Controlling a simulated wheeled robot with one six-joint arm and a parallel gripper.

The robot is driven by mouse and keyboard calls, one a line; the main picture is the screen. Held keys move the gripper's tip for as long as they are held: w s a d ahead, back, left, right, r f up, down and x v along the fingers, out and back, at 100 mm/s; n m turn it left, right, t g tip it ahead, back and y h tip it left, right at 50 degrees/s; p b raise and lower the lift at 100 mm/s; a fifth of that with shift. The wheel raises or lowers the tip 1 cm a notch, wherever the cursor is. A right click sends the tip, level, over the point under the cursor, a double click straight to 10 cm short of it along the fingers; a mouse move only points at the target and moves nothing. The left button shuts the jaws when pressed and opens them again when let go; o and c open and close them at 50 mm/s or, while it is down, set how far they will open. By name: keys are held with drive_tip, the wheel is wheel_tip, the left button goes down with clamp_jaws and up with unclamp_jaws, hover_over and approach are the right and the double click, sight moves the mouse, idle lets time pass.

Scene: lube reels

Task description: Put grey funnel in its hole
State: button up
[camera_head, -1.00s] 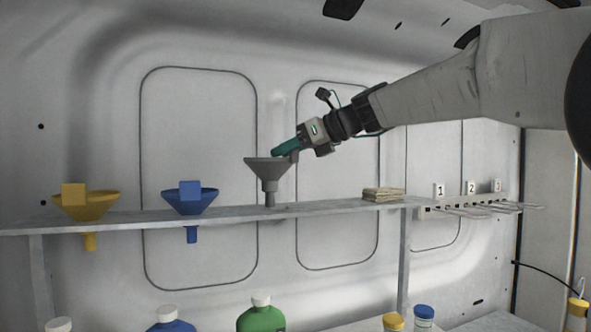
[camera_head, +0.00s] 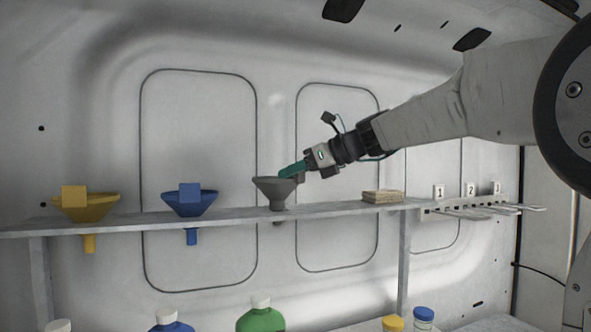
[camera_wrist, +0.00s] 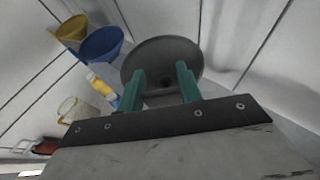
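The grey funnel (camera_head: 277,188) stands upright at the shelf (camera_head: 335,208), with its cone just above the shelf top. A short grey piece of its spout appears to show just below the shelf board, so the spout seems to be in the hole; the hole itself is hidden. My gripper (camera_head: 290,171) is at the funnel's rim, on its right side. In the wrist view its two teal fingers (camera_wrist: 162,88) reach over the grey funnel (camera_wrist: 165,52) and close on the block at its near rim.
The yellow funnel (camera_head: 88,207) and blue funnel (camera_head: 190,203) sit in the shelf to the left. A stack of tan pieces (camera_head: 382,196) lies to the right, beyond it a numbered rack (camera_head: 475,208). Several bottles, one green (camera_head: 261,319), stand below.

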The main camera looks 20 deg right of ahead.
drive_tip(key=o, duration=0.4)
drive_tip(key=shift+r, duration=0.15)
drive_tip(key=shift+s+d+r, duration=0.2)
drive_tip(key=shift+d+r, duration=0.05)
drive_tip(key=v, duration=1.1)
drive_tip(key=shift+s+d+r, duration=0.1)
drive_tip(key=shift+s, duration=0.05)
